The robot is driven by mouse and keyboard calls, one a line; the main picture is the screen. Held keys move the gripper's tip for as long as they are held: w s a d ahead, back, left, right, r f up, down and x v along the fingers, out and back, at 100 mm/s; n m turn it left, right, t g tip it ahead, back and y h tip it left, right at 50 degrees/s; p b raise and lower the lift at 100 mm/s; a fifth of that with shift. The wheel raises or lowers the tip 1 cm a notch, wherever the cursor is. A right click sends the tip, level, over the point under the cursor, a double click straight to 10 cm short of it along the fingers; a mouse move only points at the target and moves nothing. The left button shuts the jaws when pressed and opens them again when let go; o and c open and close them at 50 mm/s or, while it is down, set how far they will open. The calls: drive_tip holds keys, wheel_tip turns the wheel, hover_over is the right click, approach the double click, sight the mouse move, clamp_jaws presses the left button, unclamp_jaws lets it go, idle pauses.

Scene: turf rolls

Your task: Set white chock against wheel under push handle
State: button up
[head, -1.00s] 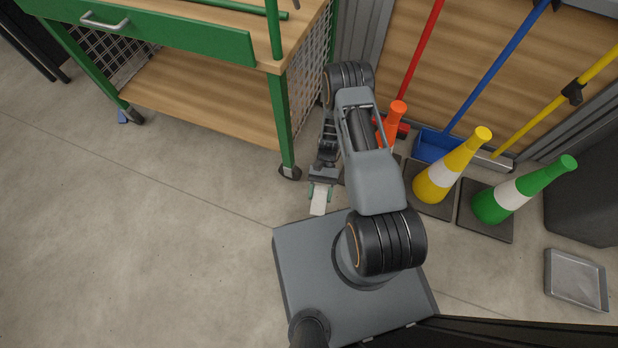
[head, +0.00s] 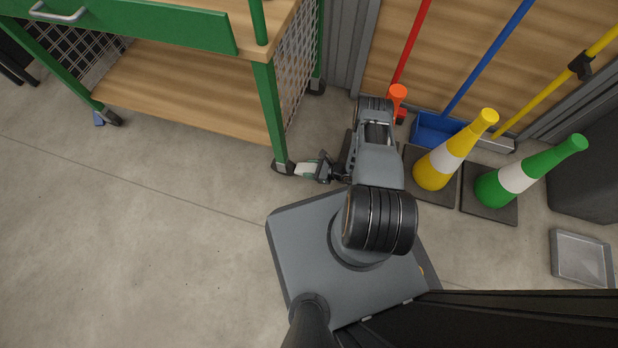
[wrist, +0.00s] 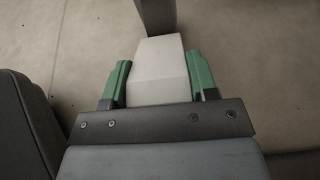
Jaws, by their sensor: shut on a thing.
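The white chock (head: 306,170) is between the green-padded fingers of my gripper (head: 312,171), low by the floor. In the wrist view the chock (wrist: 160,65) fills the gap between both pads, its sloped end pointing away from me. The wheel (head: 283,168) is under the near right leg of the green cart, below the green upright post (head: 258,22). The chock's far end is right beside this wheel; I cannot tell whether they touch. In the wrist view a dark grey upright shape (wrist: 157,15) stands just beyond the chock.
A blue chock (head: 98,118) lies by the cart's left wheel (head: 112,119). Yellow (head: 440,160) and green (head: 510,180) cones stand right of my arm, with an orange cone (head: 397,93) behind it. A grey tray (head: 581,258) lies at far right. Floor left of my base is clear.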

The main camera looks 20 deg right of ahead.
drive_tip(key=shift+f+b, duration=1.6)
drive_tip(key=shift+f, duration=1.85)
drive_tip(key=shift+f, duration=0.2)
drive_tip(key=o, duration=1.1)
drive_tip(key=shift+c, duration=0.2)
drive_tip(key=shift+r, duration=0.1)
